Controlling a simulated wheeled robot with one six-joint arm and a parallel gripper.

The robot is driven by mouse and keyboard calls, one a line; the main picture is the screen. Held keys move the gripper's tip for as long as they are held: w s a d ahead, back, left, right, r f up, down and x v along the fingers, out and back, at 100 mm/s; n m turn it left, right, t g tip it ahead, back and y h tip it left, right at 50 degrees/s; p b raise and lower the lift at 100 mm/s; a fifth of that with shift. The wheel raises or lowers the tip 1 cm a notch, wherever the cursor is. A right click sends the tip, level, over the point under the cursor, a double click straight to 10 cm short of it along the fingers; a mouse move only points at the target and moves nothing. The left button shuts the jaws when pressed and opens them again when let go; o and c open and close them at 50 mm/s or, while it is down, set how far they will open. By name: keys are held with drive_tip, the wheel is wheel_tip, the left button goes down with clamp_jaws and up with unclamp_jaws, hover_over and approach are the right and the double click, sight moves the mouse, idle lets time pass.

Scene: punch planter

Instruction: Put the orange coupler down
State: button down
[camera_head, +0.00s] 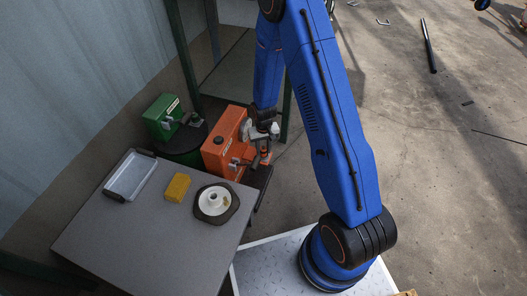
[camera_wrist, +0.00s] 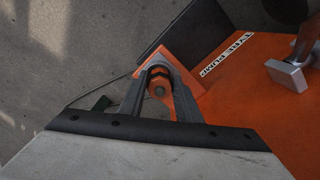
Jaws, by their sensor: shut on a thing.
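The orange coupler (camera_wrist: 159,82) sits between the fingertips of my gripper (camera_wrist: 158,75) in the wrist view. The gripper is shut on it. In the head view my gripper (camera_head: 263,155) hangs at the right side of the orange pump box (camera_head: 214,160), beyond the grey table's far right corner. A small orange spot there looks like the coupler (camera_head: 265,155). In the wrist view the orange box (camera_wrist: 242,100), with a white label, lies behind and to the right of the fingers. Whether the coupler touches anything is hidden.
The grey table (camera_head: 120,235) holds a clear-lidded tray (camera_head: 131,177), a yellow block (camera_head: 178,187) and a white round part (camera_head: 214,201) on a dark pad. A green box (camera_head: 162,117) stands on a dark drum (camera_head: 185,145). Green posts rise behind. The table's front is clear.

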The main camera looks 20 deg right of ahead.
drive_tip(key=shift+f, duration=0.65)
drive_tip(key=shift+s+f, duration=0.1)
drive_tip(key=shift+f, duration=0.35)
drive_tip(key=c, duration=1.3)
unclamp_jaws()
drive_tip(key=shift+c, duration=0.2)
drive_tip(key=shift+o, duration=0.2)
drive_tip(key=shift+r, duration=0.45)
wheel_tip(320, 180, up, 12)
wheel_tip(320, 180, up, 16)
drive_tip(key=t, duration=0.1)
hover_over(264, 149)
drive_tip(key=s+d, duration=0.2)
drive_tip(key=s, duration=0.2)
drive_tip(key=s+d+r+t, duration=0.1)
drive_tip(key=s+d+r, duration=0.1)
drive_tip(key=s+r, duration=0.65)
drive_tip(key=s+d+r+t, duration=0.1)
drive_tip(key=s+r, duration=0.6)
drive_tip(key=s, duration=0.3)
drive_tip(key=s+d+r+t, duration=0.1)
drive_tip(key=s+d+r, duration=0.1)
drive_tip(key=s+r, duration=0.5)
drive_tip(key=s, duration=0.3)
drive_tip(key=shift+s+t, duration=0.3)
drive_tip(key=shift+t, duration=0.1)
